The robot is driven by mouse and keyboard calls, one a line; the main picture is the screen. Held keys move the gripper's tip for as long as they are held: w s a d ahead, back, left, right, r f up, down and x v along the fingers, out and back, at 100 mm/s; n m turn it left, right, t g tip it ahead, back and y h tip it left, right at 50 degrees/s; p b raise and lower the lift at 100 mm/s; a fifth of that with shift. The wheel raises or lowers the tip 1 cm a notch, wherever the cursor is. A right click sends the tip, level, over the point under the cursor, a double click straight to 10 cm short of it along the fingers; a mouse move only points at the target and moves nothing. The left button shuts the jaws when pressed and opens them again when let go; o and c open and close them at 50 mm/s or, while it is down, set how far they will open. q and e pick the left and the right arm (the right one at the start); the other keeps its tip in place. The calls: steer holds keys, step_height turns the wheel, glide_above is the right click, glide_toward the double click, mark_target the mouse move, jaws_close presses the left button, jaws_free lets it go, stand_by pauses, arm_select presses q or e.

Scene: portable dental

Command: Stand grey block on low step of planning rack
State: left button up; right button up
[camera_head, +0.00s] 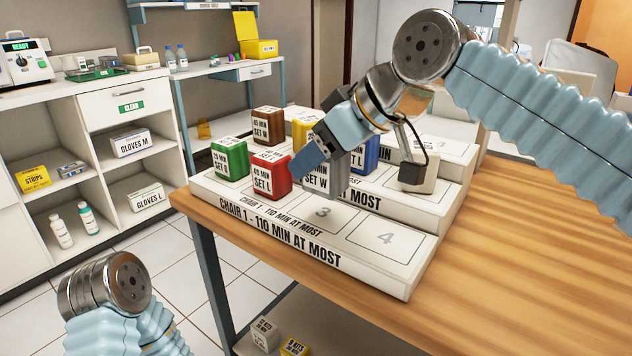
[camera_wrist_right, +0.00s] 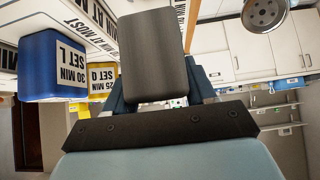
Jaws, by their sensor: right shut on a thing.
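My right gripper (camera_head: 322,160) is shut on the grey block (camera_head: 326,182), marked SET W. The block is upright, over or just behind spot 3 of the low step; I cannot tell whether it touches the rack. In the right wrist view the grey block (camera_wrist_right: 152,55) sits between the fingers. The planning rack (camera_head: 316,246) is white and stepped. On its low step, the green block (camera_head: 229,158) and the red block (camera_head: 271,176) stand to the left; spots 3 and 4 (camera_head: 386,238) show bare. My left gripper is out of view.
Behind the low step stand a brown block (camera_head: 267,125), a yellow block (camera_head: 304,127) and a blue block (camera_head: 366,158). A pale block (camera_head: 418,175) stands farther right, partly hidden by my gripper. The wooden tabletop (camera_head: 510,260) is clear to the right.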

mark_target(316, 180)
steer(key=f, duration=0.1)
steer(key=w+f, duration=0.1)
steer(key=f+b, duration=0.1)
steer(key=f, duration=0.1)
steer(key=shift+w+a, duration=0.15)
steer(key=shift+w, duration=0.2)
steer(key=shift+f, duration=0.45)
steer(key=o, duration=0.9)
steer(key=shift+f, duration=0.1)
